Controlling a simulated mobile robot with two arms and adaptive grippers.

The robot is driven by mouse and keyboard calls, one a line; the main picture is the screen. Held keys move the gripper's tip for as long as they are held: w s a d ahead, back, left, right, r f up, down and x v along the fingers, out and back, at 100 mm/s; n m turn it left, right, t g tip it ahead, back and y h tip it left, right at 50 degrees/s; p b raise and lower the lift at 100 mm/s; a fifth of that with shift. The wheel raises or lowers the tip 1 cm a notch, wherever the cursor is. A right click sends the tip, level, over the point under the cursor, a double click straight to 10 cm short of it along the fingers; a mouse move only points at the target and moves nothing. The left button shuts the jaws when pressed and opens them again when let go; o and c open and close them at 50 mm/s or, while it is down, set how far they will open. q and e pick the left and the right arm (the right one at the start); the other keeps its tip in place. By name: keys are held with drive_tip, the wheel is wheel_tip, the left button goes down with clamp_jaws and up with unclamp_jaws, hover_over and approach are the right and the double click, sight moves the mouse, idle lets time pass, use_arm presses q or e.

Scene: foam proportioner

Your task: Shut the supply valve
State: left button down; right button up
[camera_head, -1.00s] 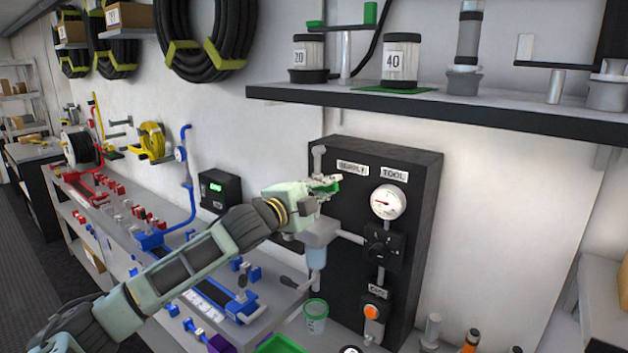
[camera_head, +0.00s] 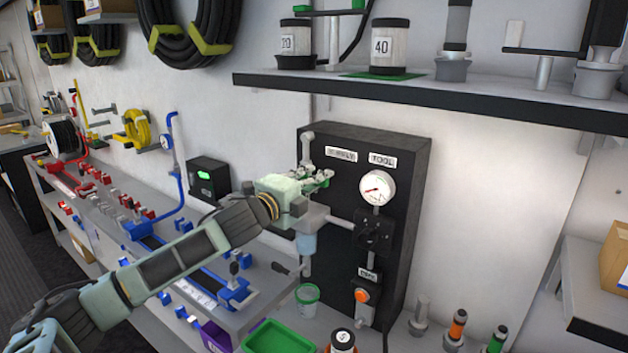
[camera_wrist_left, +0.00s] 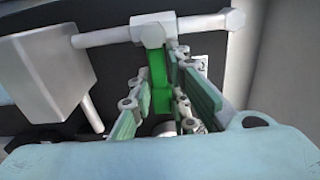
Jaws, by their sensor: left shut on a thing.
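The black supply panel (camera_head: 345,220) stands against the wall, with "SUPPLY" (camera_head: 341,154) and "TOOL" labels. My left gripper (camera_head: 316,180) is at its upper left, below the SUPPLY label. It is shut on the green valve lever, the supply valve's handle (camera_wrist_left: 158,78). In the wrist view, the lever shows between the two green-padded fingers (camera_wrist_left: 163,100), below a pale hexagonal fitting (camera_wrist_left: 150,32). There the lever lies across the pale pipe (camera_wrist_left: 105,36). In the head view the fingers hide most of the lever. My right gripper is not in view.
A round gauge (camera_head: 377,188) and a black knob (camera_head: 374,235) are right of the gripper. A bowl-like filter (camera_head: 306,243) hangs under it. A shelf (camera_head: 420,95) juts out above the panel.

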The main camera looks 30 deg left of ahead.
use_arm(q)
drive_tip(key=shift+f, duration=0.1)
drive_tip(key=c, duration=1.6)
unclamp_jaws()
drive_tip(key=shift+c, duration=0.2)
drive_tip(key=shift+s, duration=0.1)
drive_tip(key=s, duration=1.1)
drive_tip(key=shift+s+a, duration=0.4)
drive_tip(key=shift+a, duration=0.05)
